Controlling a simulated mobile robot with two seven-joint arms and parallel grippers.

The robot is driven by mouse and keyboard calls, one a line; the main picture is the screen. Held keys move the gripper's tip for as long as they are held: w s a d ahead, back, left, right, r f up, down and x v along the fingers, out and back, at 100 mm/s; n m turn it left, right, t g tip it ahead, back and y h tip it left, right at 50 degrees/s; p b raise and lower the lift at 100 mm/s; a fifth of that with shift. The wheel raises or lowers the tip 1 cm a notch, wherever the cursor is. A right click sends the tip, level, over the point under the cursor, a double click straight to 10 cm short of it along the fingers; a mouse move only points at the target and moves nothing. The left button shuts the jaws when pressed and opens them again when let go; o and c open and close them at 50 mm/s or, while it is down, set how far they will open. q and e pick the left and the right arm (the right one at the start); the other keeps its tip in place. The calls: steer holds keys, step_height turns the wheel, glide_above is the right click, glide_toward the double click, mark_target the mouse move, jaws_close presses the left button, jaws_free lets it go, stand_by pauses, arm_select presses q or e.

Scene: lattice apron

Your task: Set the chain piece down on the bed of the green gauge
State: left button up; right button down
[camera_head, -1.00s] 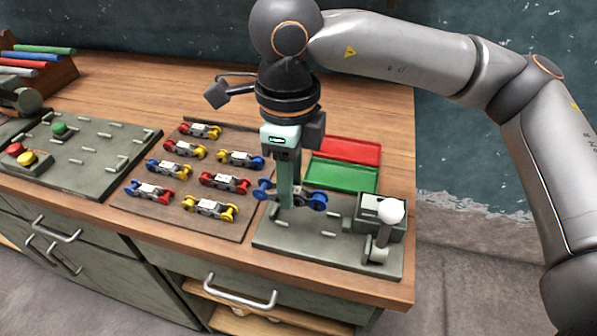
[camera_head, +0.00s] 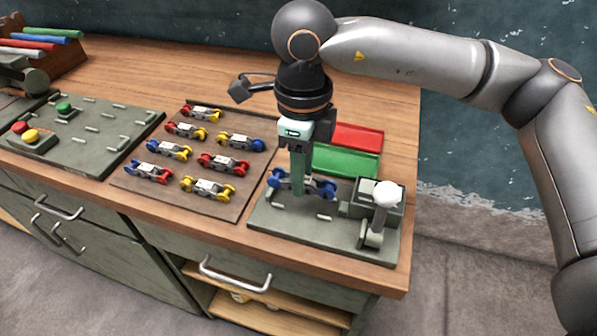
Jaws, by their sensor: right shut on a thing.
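My right gripper (camera_head: 298,191) points down and is shut on a chain piece (camera_head: 323,188) with blue rollers at both ends. The fingers hide its middle. The chain piece is over the back left part of a grey-green plate (camera_head: 290,219), which carries a block and a white-knobbed lever (camera_head: 385,196) at its right; I take this for the gauge. I cannot tell whether the chain piece touches the plate or hangs just above it. A flat green tray (camera_head: 345,162) lies behind the plate. My left gripper is not in view.
A brown mat (camera_head: 205,152) left of the plate holds several chain pieces with red, yellow and blue rollers. A red tray (camera_head: 358,136) lies behind the green one. A grey panel (camera_head: 105,148) with coloured buttons is farther left. The bench's right edge is close to the plate.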

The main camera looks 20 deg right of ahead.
steer(key=shift+w+d+f, duration=0.2)
steer(key=shift+w+f, duration=0.1)
steer(key=shift+f, duration=0.15)
steer(key=shift+w+d+f+b, duration=0.15)
steer(key=shift+w+f+b, duration=0.05)
steer(key=shift+f+b, duration=0.4)
steer(key=shift+w+d+f+b, duration=0.1)
steer(key=shift+w+f+b, duration=0.1)
steer(key=shift+f+b, duration=0.35)
steer(key=shift+f, duration=0.45)
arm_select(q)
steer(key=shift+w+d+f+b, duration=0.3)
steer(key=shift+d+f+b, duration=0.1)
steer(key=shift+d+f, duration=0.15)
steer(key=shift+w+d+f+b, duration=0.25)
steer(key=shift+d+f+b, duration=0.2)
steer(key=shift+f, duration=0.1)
arm_select(e)
steer(key=shift+f, duration=0.6)
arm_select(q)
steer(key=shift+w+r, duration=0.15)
arm_select(e)
steer(key=c, duration=0.8)
jaws_free()
steer(key=o, duration=0.4)
steer(key=shift+c, duration=0.2)
